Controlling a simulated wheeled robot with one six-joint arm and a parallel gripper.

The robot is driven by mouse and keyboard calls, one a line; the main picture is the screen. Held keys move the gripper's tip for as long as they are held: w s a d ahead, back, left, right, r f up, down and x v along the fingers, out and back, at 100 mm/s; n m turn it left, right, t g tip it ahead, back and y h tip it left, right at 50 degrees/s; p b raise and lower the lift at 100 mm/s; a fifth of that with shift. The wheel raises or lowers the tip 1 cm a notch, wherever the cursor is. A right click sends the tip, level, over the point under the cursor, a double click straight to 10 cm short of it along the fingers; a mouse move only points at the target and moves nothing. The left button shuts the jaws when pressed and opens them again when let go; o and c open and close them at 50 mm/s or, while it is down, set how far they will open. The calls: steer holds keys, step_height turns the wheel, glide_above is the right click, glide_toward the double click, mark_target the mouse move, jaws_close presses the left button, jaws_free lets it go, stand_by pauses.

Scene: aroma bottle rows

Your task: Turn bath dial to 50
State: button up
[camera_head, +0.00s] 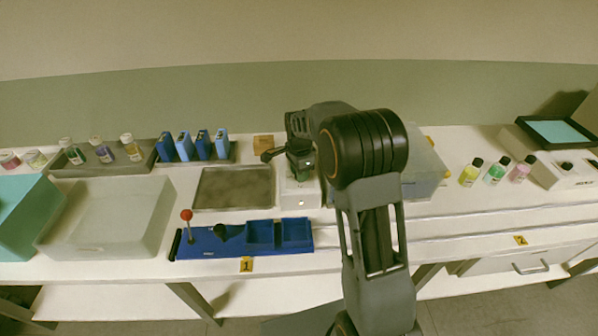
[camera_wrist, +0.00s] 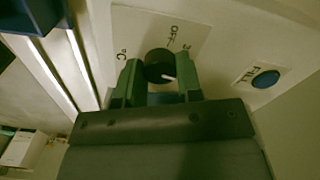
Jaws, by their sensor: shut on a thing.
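The bath dial (camera_wrist: 160,66) is a round black knob with a short white pointer mark, on a white panel (camera_wrist: 135,25) in the wrist view. "OFF" is printed above it and "°C" to its left; other scale numbers are hidden or too small to read. My gripper (camera_wrist: 159,84) has its two green fingers on either side of the dial, shut on it. The white mark points toward the lower right in the picture. In the head view my gripper (camera_head: 300,165) is down at the white bath unit (camera_head: 301,199), and the dial is hidden there.
A blue FILL button (camera_wrist: 265,79) sits right of the dial. In the head view, a dark tray (camera_head: 232,203) and a blue holder with a red-topped lever (camera_head: 187,216) are left of the unit. Several bottles (camera_head: 495,170) stand at right. A clear box (camera_head: 425,185) is behind my arm.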

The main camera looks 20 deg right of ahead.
steer(key=m, duration=0.5)
steer(key=shift+r+m, duration=0.1)
steer(key=shift+m, duration=0.2)
stand_by(0.4)
steer(key=o, duration=0.9)
step_height(320, 180, up, 14)
steer(key=shift+f, duration=0.15)
stand_by(0.4)
